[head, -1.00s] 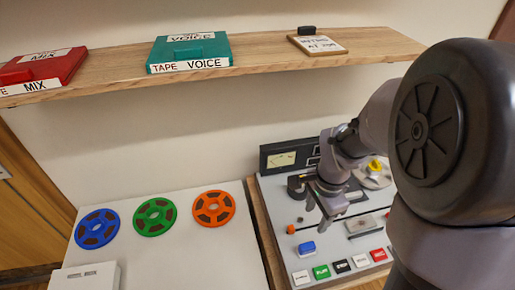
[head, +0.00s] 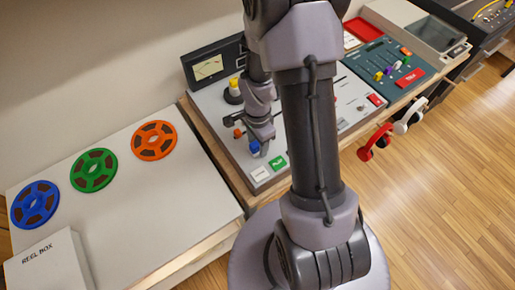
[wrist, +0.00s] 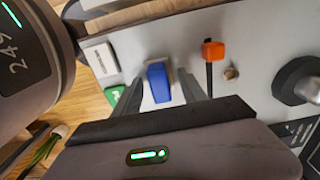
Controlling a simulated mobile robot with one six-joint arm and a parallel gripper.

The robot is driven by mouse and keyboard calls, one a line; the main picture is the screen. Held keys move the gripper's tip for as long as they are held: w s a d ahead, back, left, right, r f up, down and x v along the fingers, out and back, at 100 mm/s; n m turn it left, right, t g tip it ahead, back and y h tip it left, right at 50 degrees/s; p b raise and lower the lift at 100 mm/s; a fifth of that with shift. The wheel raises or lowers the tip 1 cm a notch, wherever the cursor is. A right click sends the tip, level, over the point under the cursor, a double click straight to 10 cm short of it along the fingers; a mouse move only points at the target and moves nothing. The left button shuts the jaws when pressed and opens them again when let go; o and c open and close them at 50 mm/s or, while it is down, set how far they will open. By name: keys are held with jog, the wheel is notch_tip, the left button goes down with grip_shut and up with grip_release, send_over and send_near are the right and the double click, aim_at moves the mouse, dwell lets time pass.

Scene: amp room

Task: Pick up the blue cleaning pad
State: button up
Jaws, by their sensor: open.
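The blue cleaning pad (head: 254,147) sits on the pale top of the tape machine, near its front left, behind the white and green buttons. In the wrist view the pad (wrist: 158,83) shows as a small blue block with a pale side, between my two fingers. My gripper (wrist: 160,77) is open, with one finger on each side of the pad. I cannot tell whether either finger touches it. In the head view my gripper (head: 262,133) is just above the pad and partly hides it.
An orange-topped lever (wrist: 213,50) and a dark knob (wrist: 298,82) stand right of the pad in the wrist view. A white button (wrist: 101,59) and green button (head: 277,163) are close by. Blue (head: 35,204), green (head: 94,170) and orange (head: 154,141) reels lie on the left table.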

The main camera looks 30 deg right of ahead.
grip_shut()
dwell(0.3)
